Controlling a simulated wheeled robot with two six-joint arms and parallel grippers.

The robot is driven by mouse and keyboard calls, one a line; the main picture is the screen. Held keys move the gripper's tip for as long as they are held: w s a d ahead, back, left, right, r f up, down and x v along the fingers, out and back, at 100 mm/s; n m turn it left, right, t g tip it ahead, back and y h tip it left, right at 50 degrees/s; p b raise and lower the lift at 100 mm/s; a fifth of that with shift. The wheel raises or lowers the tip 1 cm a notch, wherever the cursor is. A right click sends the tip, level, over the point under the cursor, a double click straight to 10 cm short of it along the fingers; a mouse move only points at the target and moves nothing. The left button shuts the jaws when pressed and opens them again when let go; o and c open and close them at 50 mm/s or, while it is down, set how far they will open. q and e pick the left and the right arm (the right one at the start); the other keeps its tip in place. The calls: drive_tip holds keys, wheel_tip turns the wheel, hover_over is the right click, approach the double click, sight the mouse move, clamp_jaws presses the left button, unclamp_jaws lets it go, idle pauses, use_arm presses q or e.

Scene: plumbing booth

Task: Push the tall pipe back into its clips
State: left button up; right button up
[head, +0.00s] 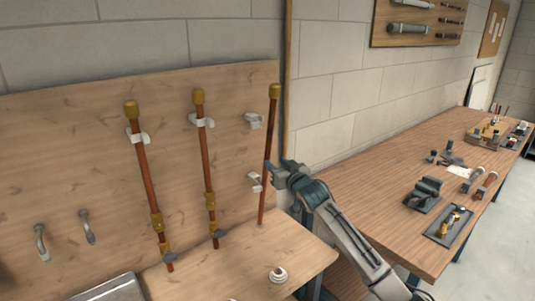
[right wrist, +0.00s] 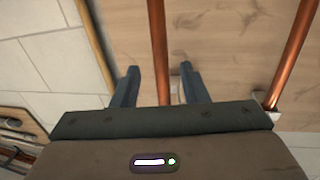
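The tall copper pipe (head: 267,150) with a brass top cap stands tilted at the board's right edge, its lower end at the bench. Its upper white clip (head: 254,120) is empty, left of the pipe. Its lower white clip (head: 254,182) sits close beside the pipe; I cannot tell whether they touch. My right gripper (head: 281,172) is just right of the pipe at lower-clip height. In the right wrist view its fingers (right wrist: 158,86) are open, one on each side of the pipe (right wrist: 158,45); contact is not visible. My left gripper is not in view.
Two other copper pipes, the middle one (head: 208,160) and the left one (head: 147,175), stand in clips on the board. A white fitting (head: 278,274) lies on the bench (head: 240,262). A long workbench (head: 370,190) with tools stands right.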

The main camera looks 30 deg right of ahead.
sight(269, 157)
drive_tip(key=w, duration=0.2)
drive_tip(key=w+p, duration=0.1)
drive_tip(key=w, duration=0.2)
drive_tip(key=w+p, duration=0.1)
drive_tip(key=w, duration=0.1)
drive_tip(key=shift+w+d, duration=0.2)
drive_tip(key=shift+d, duration=0.2)
drive_tip(key=shift+f, duration=0.1)
clamp_jaws()
